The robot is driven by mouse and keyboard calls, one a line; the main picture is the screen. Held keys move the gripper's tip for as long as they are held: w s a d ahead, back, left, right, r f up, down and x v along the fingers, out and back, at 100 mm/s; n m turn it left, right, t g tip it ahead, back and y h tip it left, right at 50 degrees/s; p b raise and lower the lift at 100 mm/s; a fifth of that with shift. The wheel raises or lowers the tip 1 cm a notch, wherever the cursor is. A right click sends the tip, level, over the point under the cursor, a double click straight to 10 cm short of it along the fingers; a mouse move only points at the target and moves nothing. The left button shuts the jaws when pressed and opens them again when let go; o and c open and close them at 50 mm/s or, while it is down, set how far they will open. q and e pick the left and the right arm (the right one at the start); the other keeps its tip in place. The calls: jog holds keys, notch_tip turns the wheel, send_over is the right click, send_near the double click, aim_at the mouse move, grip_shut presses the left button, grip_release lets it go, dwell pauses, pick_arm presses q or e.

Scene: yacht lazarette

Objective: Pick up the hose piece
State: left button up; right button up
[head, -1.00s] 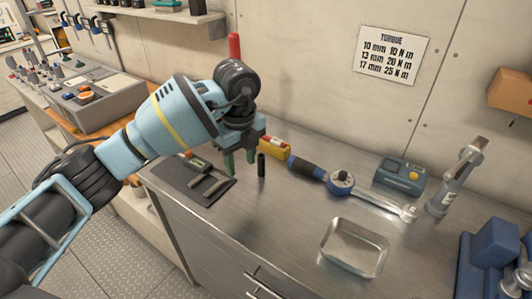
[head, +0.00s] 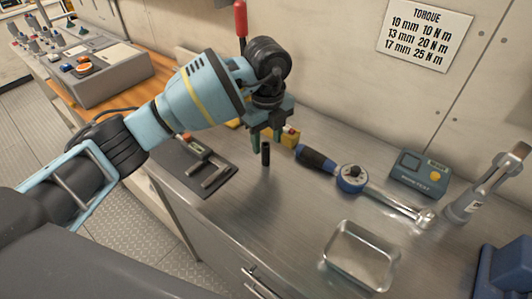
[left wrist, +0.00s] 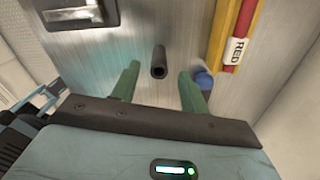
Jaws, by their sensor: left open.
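The hose piece (head: 266,154) is a short black tube standing upright on the steel bench. In the left wrist view the hose piece (left wrist: 159,62) shows its open end, in line with the gap between my fingers. My left gripper (head: 266,142) has green fingers, open and empty, just above and around the line of the tube in the head view. The fingers of my left gripper (left wrist: 159,76) are apart on either side of the tube in the left wrist view, and I see no contact. My right gripper is not in view.
A dark mat (head: 193,166) with tools lies left of the tube. A metal tray (head: 361,256) stands nearer the front. The bench between tube and tray is clear.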

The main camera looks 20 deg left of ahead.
aim_at(266, 145)
pick_arm(q)
jog(key=shift+a+f, duration=0.1)
jog(key=shift+f, duration=2.45)
jog(key=shift+c, duration=0.4)
grip_shut()
